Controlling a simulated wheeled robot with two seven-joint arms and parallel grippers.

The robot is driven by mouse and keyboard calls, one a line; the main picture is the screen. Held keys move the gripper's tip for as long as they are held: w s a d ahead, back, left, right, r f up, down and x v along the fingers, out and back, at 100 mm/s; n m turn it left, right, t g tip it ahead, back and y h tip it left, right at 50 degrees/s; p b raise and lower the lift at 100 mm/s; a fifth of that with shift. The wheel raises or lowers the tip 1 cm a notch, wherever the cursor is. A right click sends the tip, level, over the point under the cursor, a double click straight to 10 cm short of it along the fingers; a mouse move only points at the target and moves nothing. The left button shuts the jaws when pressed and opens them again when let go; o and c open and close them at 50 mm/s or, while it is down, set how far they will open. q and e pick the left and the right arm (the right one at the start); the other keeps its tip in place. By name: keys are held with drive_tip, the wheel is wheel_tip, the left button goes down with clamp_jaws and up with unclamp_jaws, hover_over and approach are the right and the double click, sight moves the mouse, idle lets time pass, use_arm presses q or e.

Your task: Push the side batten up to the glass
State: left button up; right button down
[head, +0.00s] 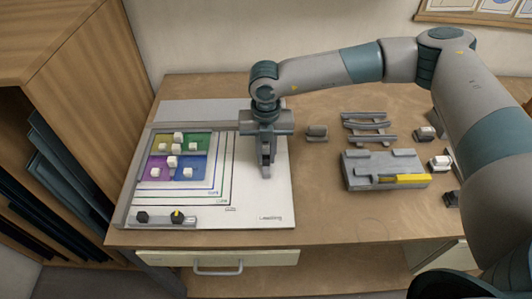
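The stained-glass panel (190,146), in green, purple and blue panes with small white blocks on it, lies at the upper left of a white board (252,205). A grey strip (137,185) runs along the board's left edge, and a grey bar (212,127) runs along its top. I cannot tell for certain which piece is the side batten. My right gripper (266,174) points down over the board, to the right of the glass and apart from it. Its fingers look together, with nothing visible between them. It hides part of the board behind it. My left gripper is out of view.
To the right are a small grey block (317,133), a rack of grey strips (368,127) and a grey tray with a yellow piece (400,180). A wooden cabinet (70,60) stands at left.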

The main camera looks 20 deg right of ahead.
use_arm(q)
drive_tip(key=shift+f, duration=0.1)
use_arm(e)
drive_tip(key=shift+a, duration=0.1)
